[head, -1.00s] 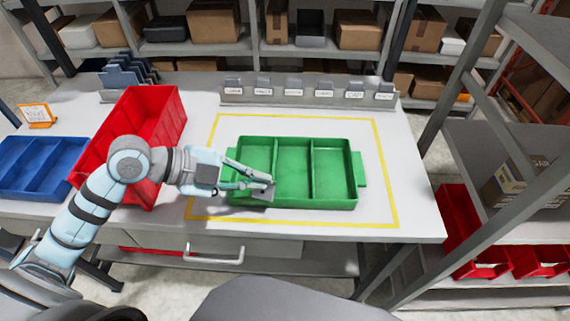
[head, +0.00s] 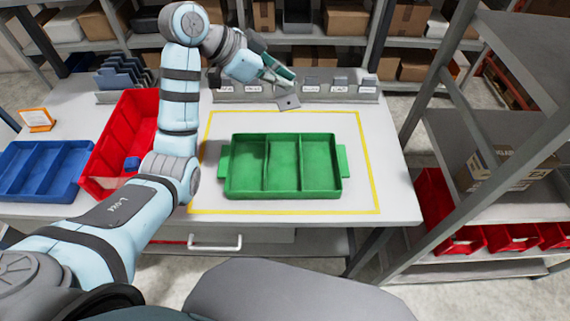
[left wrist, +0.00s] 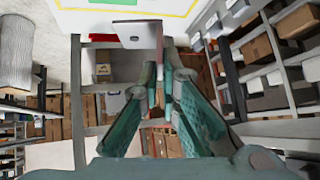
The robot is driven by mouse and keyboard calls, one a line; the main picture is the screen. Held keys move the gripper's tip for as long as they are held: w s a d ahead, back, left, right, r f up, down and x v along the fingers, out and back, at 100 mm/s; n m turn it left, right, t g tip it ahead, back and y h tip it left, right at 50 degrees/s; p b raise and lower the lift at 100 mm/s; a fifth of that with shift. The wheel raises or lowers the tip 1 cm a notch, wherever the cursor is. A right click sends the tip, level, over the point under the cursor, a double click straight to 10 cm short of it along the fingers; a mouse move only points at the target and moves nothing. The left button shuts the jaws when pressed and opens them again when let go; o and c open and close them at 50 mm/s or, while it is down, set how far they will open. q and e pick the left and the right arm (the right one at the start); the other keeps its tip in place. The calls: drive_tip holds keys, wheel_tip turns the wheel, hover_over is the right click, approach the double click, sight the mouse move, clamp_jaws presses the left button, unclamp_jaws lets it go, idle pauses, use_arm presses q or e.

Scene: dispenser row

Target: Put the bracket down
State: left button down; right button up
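The bracket (head: 289,102) is a small grey metal piece with a hole in its flat face. My left gripper (head: 281,83) is shut on it, in front of the labelled dispenser row (head: 300,90) at the back of the table. In the left wrist view the bracket (left wrist: 135,34) sits between the tips of the two green fingers (left wrist: 159,68), with its flat plate sticking out to the left. It appears held above the table. My right gripper is not in view.
A green tray (head: 283,136) with three empty compartments stands inside a yellow outline. A red bin (head: 112,140) with a blue part (head: 132,163) and a blue divided tray (head: 75,157) stand at left. A grey shelf rack (head: 480,120) stands at right.

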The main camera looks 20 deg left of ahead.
sight(278, 100)
use_arm(q)
drive_tip(key=shift+n, duration=0.9)
drive_tip(key=f, duration=0.1)
drive_tip(key=s+a+f, duration=0.1)
drive_tip(key=f, duration=0.2)
drive_tip(key=shift+s+a, duration=0.15)
drive_tip(key=shift+s, duration=0.1)
wheel_tip(278, 100, down, 19)
drive_tip(key=shift+r+b, duration=0.1)
drive_tip(key=shift+b, duration=0.65)
drive_tip(key=c, duration=1.8)
unclamp_jaws()
drive_tip(key=p+v, duration=0.1)
drive_tip(key=v, duration=1.1)
drive_tip(key=shift+w+r, duration=0.15)
drive_tip(key=shift+r, duration=0.05)
